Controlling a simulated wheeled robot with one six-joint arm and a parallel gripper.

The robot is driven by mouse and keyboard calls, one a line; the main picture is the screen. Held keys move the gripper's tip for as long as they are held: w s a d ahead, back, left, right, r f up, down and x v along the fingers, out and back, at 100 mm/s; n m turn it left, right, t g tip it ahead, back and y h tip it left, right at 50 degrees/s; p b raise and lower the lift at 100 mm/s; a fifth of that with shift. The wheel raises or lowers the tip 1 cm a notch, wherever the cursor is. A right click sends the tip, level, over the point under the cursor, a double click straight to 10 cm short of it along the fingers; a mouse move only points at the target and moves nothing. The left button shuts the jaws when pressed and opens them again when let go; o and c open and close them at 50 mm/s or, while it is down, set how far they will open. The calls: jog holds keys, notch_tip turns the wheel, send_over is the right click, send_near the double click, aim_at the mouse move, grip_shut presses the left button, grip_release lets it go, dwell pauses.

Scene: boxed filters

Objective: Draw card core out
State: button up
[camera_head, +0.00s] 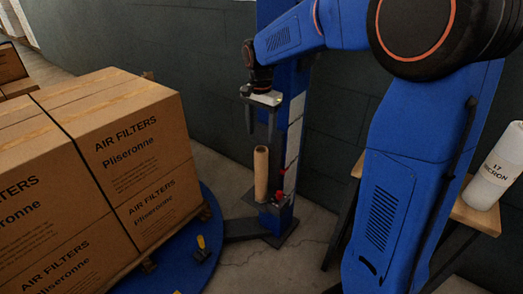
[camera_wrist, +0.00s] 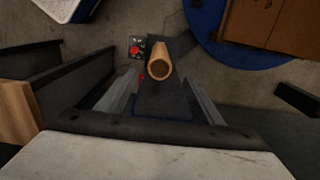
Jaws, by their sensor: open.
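The card core (camera_head: 261,175) is a brown cardboard tube standing upright on the blue machine's dark carriage. In the wrist view I look down on its open, hollow end (camera_wrist: 172,58). My gripper (camera_head: 261,137) points down just above the core, its two fingers apart and nothing between them. In the wrist view the fingers (camera_wrist: 162,80) lie to either side of the near end of the core. They do not appear to touch it. The core's lower end is hidden in the wrist view.
Stacked air filter boxes (camera_head: 150,160) stand on a pallet over a blue turntable (camera_head: 211,240) at left. A white film roll (camera_head: 490,170) stands on a wooden-topped bench (camera_head: 478,216) at right.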

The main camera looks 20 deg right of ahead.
aim_at(261, 151)
notch_tip(261, 151, down, 16)
jog(key=shift+f, duration=0.15)
dwell(0.5)
jog(key=shift+c, duration=0.5)
jog(key=c, duration=1)
jog(key=shift+c, duration=0.2)
jog(key=shift+r, duration=4.1)
jog(key=shift+r, duration=4.45)
